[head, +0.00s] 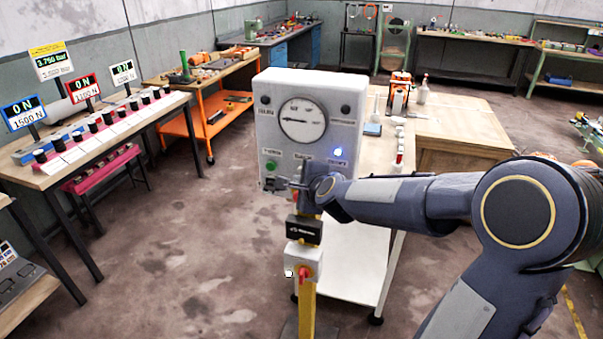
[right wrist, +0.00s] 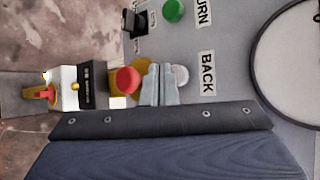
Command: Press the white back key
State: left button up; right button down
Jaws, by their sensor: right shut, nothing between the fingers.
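The white back key (right wrist: 181,75) shows in the right wrist view as a pale round button beside the label BACK on the grey control box. My right gripper (right wrist: 160,70) is shut and empty, its fingertips right beside the key and partly overlapping its left edge. I cannot tell whether they touch it. In the head view my right gripper (head: 303,172) is at the lower front of the control box (head: 345,110), and it and my arm hide the key. My left gripper is in neither view.
A red button (right wrist: 127,80) on a yellow base is close left of the fingers. A green button (right wrist: 173,10) and a black switch (right wrist: 134,22) are above. The box has a dial gauge (head: 302,120) and a lit blue lamp (head: 337,152). A bench (head: 60,178) stands left.

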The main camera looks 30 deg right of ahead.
jog(key=shift+d, duration=0.1)
dwell(0.3)
jog(key=shift+w+d, duration=0.25)
jog(key=shift+w+d+b, duration=0.35)
jog(key=shift+d+b, duration=0.05)
dwell(1.0)
jog(key=shift+s+a, duration=0.6)
jog(key=shift+a, duration=0.1)
jog(key=shift+a, duration=0.1)
jog(key=shift+s+a+p, duration=0.9)
jog(key=shift+s+a, duration=0.75)
jog(key=shift+a, duration=0.15)
